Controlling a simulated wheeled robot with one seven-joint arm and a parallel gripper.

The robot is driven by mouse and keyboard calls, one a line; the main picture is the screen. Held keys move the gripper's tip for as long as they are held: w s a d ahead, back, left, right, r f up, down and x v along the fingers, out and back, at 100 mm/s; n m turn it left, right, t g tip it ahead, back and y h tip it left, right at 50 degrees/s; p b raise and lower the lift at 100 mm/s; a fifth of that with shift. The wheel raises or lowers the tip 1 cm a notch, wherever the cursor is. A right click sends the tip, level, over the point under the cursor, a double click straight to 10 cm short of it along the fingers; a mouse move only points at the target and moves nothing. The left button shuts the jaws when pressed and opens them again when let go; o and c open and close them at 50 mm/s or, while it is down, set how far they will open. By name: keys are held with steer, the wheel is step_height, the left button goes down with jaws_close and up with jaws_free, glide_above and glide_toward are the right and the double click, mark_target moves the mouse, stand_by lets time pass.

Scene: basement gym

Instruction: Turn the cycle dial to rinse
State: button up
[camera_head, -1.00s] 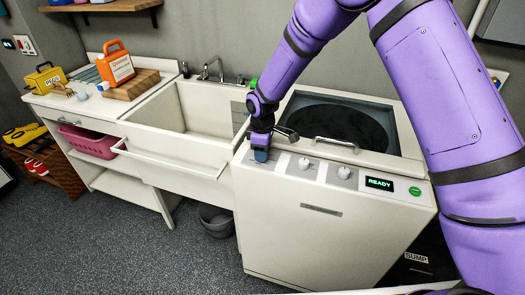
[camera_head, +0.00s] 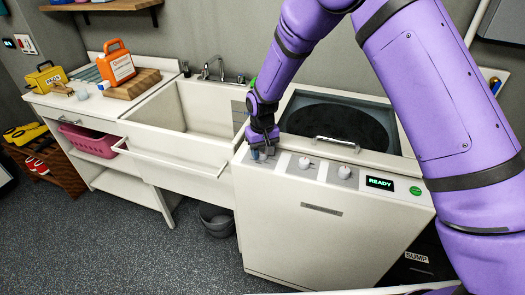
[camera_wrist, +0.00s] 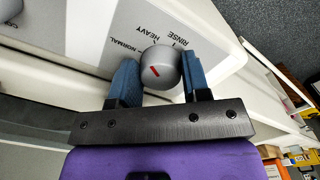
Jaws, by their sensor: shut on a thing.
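The cycle dial (camera_wrist: 160,66) is a round grey knob with a red mark, on a panel lettered NORMAL, HEAVY and RINSE. Its red mark slants towards the upper left, roughly to the NORMAL side; the exact setting is hard to tell. My gripper (camera_wrist: 162,80) is shut on the dial, with one blue finger on each side of it. In the head view my gripper (camera_head: 263,152) is at the left end of the white washer's front panel (camera_head: 318,168) and mostly hides the dial.
Two more knobs (camera_head: 305,162) (camera_head: 344,172), a READY display (camera_head: 380,183) and a green button (camera_head: 415,190) are to the right on the panel. The lid handle (camera_head: 336,142) is behind them. A sink (camera_head: 195,110) adjoins on the left.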

mark_target(261, 152)
steer(key=m, duration=0.5)
steer(key=shift+a+m, duration=0.15)
steer(key=shift+m, duration=0.15)
steer(key=m, duration=0.5)
steer(key=shift+w+m, duration=0.1)
steer(key=shift+m, duration=0.2)
steer(key=o, duration=0.9)
steer(key=shift+o, duration=0.2)
steer(key=shift+r, duration=0.15)
step_height(261, 152, up, 11)
steer(key=shift+f, duration=0.2)
steer(key=shift+r, duration=0.1)
